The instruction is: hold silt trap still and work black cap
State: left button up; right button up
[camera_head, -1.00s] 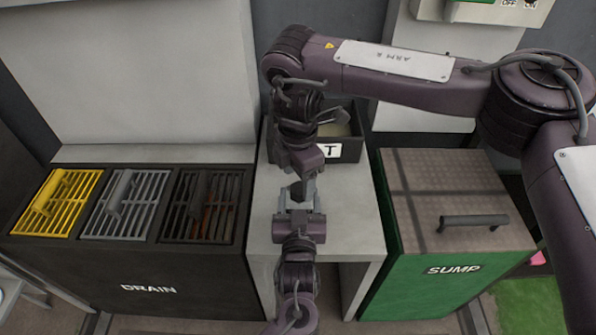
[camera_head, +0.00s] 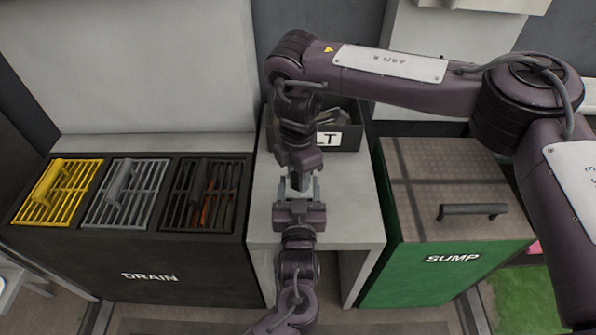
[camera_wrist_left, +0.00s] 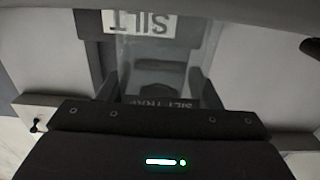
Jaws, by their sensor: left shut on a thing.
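The silt trap (camera_head: 300,187) is a small grey piece above the pale bench, between my two grippers. My left gripper (camera_head: 300,201) comes from the near side and is shut on it. In the left wrist view the trap (camera_wrist_left: 158,103) sits between the fingers, its lettering upside down. My right gripper (camera_head: 302,172) reaches down from above at the trap's far end, very close to it. Its fingertips are largely hidden, so I cannot tell whether it is open or whether it touches. The black cap cannot be made out clearly; my right gripper covers that area.
A black bin (camera_head: 349,139) labelled SILT stands at the bench's back. The drain box (camera_head: 190,277) with yellow, grey and dark grates is on the left. The green sump box (camera_head: 420,277) with a handled lid is on the right. The bench (camera_head: 350,217) is bare on the right.

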jog(key=c, duration=0.4)
jog(key=m, duration=0.6)
jog(key=shift+w, duration=0.1)
jog(key=shift+m, duration=0.6)
jog(key=m, duration=0.4)
jog(key=shift+m, duration=0.4)
jog(key=m, duration=0.4)
jog(key=shift+w+m, duration=0.1)
jog(key=shift+m, duration=0.3)
jog(key=o, duration=1.1)
